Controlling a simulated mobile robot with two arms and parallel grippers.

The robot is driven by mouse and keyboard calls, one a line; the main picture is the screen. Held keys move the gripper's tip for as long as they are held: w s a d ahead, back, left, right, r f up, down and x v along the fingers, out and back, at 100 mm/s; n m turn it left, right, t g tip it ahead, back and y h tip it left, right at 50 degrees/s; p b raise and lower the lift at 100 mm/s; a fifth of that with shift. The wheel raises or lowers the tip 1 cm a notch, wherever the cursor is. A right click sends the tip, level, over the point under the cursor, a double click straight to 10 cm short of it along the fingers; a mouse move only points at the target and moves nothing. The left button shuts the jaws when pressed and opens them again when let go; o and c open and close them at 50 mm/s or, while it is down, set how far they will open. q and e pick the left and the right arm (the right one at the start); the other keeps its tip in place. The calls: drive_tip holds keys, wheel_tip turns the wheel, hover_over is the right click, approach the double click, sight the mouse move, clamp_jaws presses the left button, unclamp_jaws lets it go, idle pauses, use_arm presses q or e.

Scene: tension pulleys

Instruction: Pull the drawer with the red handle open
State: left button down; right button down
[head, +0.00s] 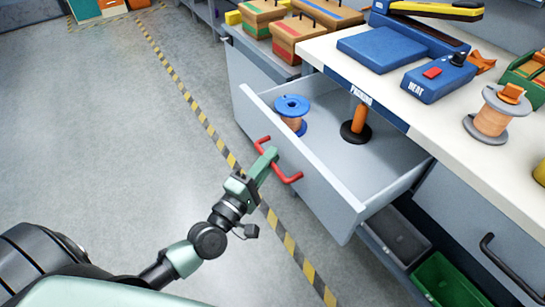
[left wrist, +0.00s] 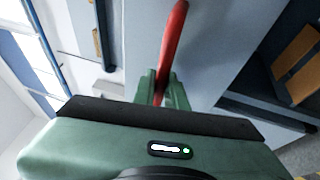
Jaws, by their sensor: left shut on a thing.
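The grey drawer (head: 314,190) stands pulled out from under the white workbench, and its inside shows. A red handle (head: 288,179) is on its front; it also shows in the left wrist view (left wrist: 174,42). My left gripper (head: 266,160) is shut on the red handle, its fingers on either side of the bar. In the left wrist view the green fingers (left wrist: 162,88) close around the bar. A blue-topped spool (head: 291,107) and an orange-handled tool on a black round base (head: 358,122) are inside the drawer. My right gripper is not in view.
The workbench (head: 440,125) carries a blue box marked HEAT (head: 437,80) and a copper spool (head: 492,115). A grey bin (head: 395,235) and a green bin (head: 450,282) sit below right of the drawer. The floor (head: 110,120) at left is clear, with a striped line.

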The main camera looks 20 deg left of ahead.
use_arm(q)
drive_tip(key=shift+f, duration=0.1)
drive_tip(key=c, duration=1.5)
unclamp_jaws()
drive_tip(key=shift+o, duration=0.2)
